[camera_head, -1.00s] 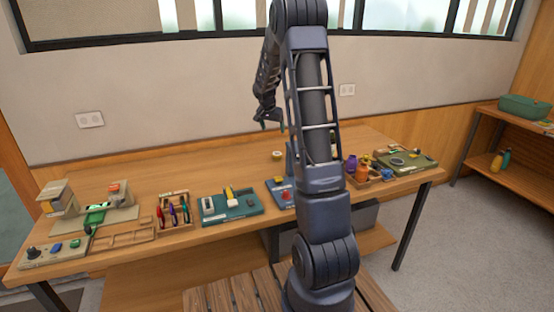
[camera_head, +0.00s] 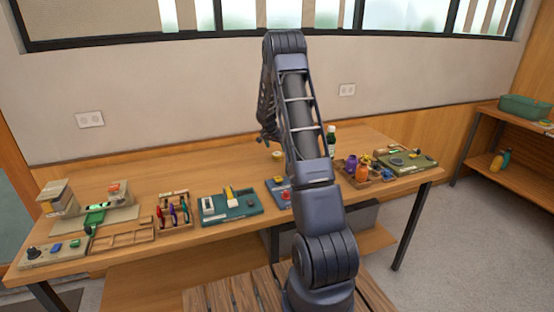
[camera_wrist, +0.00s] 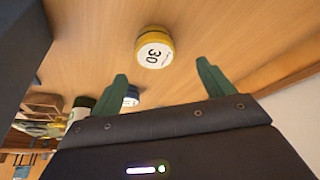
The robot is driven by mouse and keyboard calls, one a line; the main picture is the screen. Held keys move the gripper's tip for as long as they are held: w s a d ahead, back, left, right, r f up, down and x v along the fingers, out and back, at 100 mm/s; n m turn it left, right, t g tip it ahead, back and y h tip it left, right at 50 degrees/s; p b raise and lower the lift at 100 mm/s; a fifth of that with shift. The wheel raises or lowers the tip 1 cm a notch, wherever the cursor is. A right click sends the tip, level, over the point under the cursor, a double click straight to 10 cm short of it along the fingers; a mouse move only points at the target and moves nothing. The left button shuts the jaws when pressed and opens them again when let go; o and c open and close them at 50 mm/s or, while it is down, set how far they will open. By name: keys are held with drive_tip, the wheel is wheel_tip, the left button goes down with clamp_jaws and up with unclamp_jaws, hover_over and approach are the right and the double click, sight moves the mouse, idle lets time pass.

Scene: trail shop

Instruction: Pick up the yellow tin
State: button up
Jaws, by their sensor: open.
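The yellow tin (camera_wrist: 154,48) is a short round tin with a white lid marked 30. It lies on the wooden table in the upper middle of the wrist view. In the head view the tin (camera_head: 277,155) shows small near the back of the table, beside my arm. My gripper (camera_wrist: 162,82) is open and empty, with its two green fingers spread apart. In the wrist view the tin appears beyond the fingertips, apart from them. In the head view my gripper (camera_head: 266,138) is partly hidden by my arm, above the tin.
A dark bottle (camera_head: 331,141) stands to the right of my arm; a blue-lidded tin (camera_wrist: 131,95) shows behind a finger in the wrist view. Trays of tools, including a teal tray (camera_head: 245,208), line the table's front. The table behind them is mostly clear.

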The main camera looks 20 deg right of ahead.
sight(277, 153)
drive_tip(key=shift+s+x, duration=0.2)
drive_tip(key=shift+x, duration=1.2)
drive_tip(key=shift+s+x, duration=0.15)
drive_tip(key=shift+x, duration=1.25)
drive_tip(key=shift+f, duration=0.1)
drive_tip(key=c, duration=1.1)
